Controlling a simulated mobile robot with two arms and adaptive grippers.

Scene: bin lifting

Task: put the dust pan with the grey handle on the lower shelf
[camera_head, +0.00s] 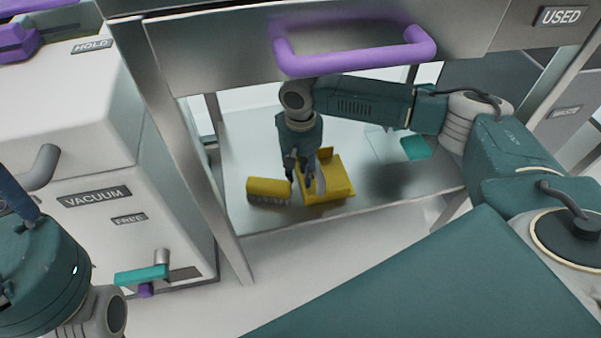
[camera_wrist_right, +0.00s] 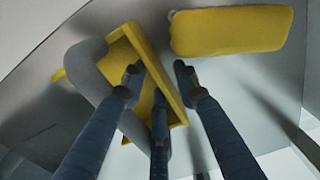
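The yellow dust pan (camera_head: 338,183) with a grey handle (camera_head: 323,160) sits on the metal lower shelf (camera_head: 237,215) in the head view. My right gripper (camera_head: 303,180) is just above the pan's left part. In the right wrist view its fingers (camera_wrist_right: 158,85) are apart, over the yellow dust pan (camera_wrist_right: 116,76). The grey handle (camera_wrist_right: 88,70) curves to the left of the fingers, and they do not close around it. Contact with the pan cannot be told. My left gripper is outside the views; only part of the left arm shows.
A yellow brush (camera_head: 268,189) lies left of the pan on the shelf, also seen in the wrist view (camera_wrist_right: 232,30). A purple handle (camera_head: 350,55) hangs above my right arm. A metal leg (camera_head: 195,140) stands left. A white vacuum cabinet (camera_head: 100,165) is farther left.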

